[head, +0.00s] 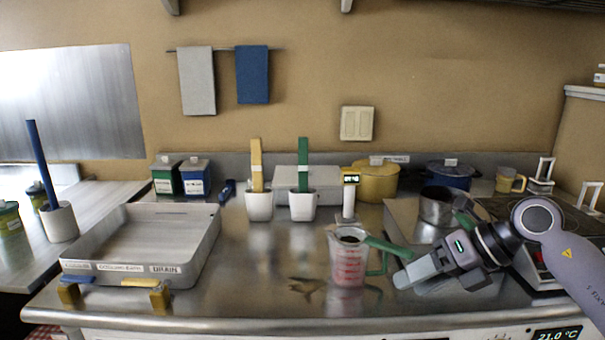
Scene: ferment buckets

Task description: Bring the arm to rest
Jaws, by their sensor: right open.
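My right arm (575,265) comes in from the right edge. Its gripper (404,277) points left over the front right of the steel counter. The jaws are open, with nothing seen between them. The fingertips are just right of a clear measuring jug (348,262) with red markings and a green handle. I cannot tell whether they are apart from the handle. My left gripper is not in view.
A grey drain tray (205,245) stands at left. Two white holders (259,206) with yellow and green paddles stand mid-counter. A steel pot (436,208), a yellow pot (376,185) and a blue pot (449,178) stand behind the gripper. The counter's front centre is mostly clear.

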